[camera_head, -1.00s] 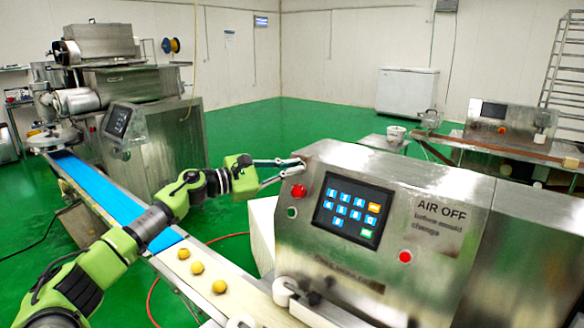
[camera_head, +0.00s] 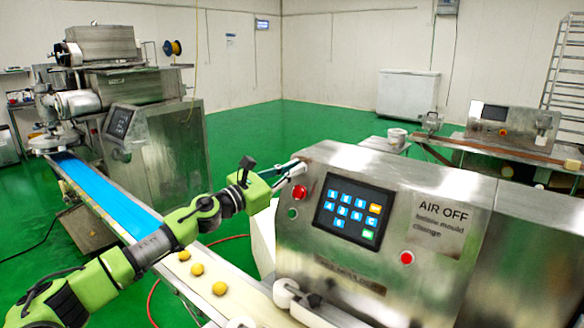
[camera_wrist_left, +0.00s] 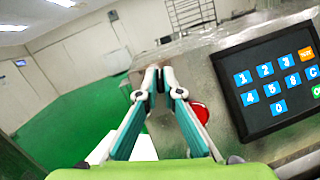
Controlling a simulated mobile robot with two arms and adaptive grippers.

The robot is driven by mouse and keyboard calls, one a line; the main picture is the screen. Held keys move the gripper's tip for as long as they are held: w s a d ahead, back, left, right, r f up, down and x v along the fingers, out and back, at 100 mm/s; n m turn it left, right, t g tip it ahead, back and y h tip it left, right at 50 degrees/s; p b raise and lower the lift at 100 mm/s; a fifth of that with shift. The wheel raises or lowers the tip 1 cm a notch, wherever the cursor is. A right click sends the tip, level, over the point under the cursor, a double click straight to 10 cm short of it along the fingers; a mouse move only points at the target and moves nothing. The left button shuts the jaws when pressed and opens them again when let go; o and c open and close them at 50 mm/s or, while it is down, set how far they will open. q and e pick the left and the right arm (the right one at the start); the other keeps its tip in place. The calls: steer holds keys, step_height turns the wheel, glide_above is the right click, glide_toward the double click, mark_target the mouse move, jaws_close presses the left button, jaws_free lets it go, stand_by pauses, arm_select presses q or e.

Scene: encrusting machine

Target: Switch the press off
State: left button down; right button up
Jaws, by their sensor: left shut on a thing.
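The press (camera_head: 330,262) is a big metal housing at the right of the head view, with a dark keypad screen (camera_head: 348,210) that also shows in the wrist view (camera_wrist_left: 270,80). A red button (camera_head: 299,192) sits left of the screen with a green one (camera_head: 292,213) below it. Another red button (camera_head: 407,258) is at the lower right. My left gripper (camera_head: 297,170) is at the press's upper left corner, above the upper red button. In the wrist view its fingertips (camera_wrist_left: 157,78) come together on a small part that they mostly hide. My right gripper is not seen.
A conveyor with a blue belt (camera_head: 105,196) runs from the machine at the back left toward the press. Several yellow balls (camera_head: 197,269) lie on the pale belt below my left arm. Green floor is free behind the press.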

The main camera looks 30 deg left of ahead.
arm_select(q)
steer(key=n+y+p, duration=0.3)
steer(key=n+p, duration=0.1)
steer(key=n+y+p, duration=0.3)
steer(key=n+p, duration=0.1)
steer(key=n, duration=0.1)
steer(key=n+y+p, duration=0.3)
steer(key=n+p, duration=0.1)
steer(key=n, duration=0.1)
steer(key=shift+d+r+g+p, duration=0.3)
steer(key=shift+d+r+p, duration=0.05)
steer(key=shift+p, duration=0.05)
steer(key=shift+n+g+y+p, duration=0.4)
steer(key=shift+n+y+p, duration=0.2)
steer(key=shift+n+p, duration=0.45)
steer(key=shift+f+n+y, duration=0.1)
steer(key=shift+n+y, duration=0.2)
steer(key=shift+n, duration=0.45)
steer(key=shift+p, duration=0.3)
steer(key=c, duration=2.2)
jaws_free()
steer(key=shift+w+f, duration=0.15)
steer(key=shift+f, duration=0.05)
